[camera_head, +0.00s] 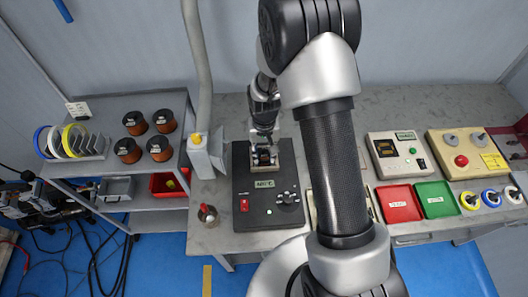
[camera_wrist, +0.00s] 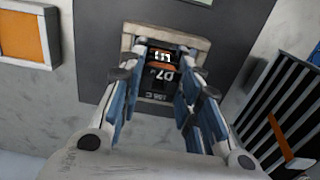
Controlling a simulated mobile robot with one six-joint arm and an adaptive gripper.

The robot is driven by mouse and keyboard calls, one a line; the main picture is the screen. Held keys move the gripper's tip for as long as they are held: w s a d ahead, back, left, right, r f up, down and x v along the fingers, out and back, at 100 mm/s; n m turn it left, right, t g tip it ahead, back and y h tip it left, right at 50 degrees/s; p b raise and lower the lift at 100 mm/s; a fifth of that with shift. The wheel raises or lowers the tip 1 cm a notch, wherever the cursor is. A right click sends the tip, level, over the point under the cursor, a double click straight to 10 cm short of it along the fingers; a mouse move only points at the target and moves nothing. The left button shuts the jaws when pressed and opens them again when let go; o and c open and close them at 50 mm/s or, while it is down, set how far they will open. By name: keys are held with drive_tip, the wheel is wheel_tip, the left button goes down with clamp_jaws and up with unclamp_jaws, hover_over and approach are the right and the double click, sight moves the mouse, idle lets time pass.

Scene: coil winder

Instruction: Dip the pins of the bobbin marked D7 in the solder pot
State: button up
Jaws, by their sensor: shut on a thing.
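The bobbin marked D7 (camera_wrist: 160,80) is dark with copper winding and white lettering. It sits between the two blue-padded fingers of my gripper (camera_wrist: 166,84), which is shut on it. In the head view my gripper (camera_head: 264,143) points down over the solder pot (camera_head: 242,165), a dark box with a display, a red switch and a knob. The bobbin is at the pot's pale square opening (camera_wrist: 134,32), within its outline in the wrist view. The pins are hidden beneath the bobbin, so I cannot tell whether they touch the solder.
A fume hose with a grey nozzle (camera_head: 205,158) stands close left of the pot. A small round red-topped item (camera_head: 207,213) is in front. Wire spools (camera_head: 127,150) stand on a left rack. Red (camera_head: 399,203) and green (camera_head: 437,199) trays lie right, before instrument boxes (camera_head: 397,155).

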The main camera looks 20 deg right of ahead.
drive_tip(key=shift+r+p, duration=1.55)
drive_tip(key=shift+r, duration=0.9)
drive_tip(key=shift+d, duration=0.1)
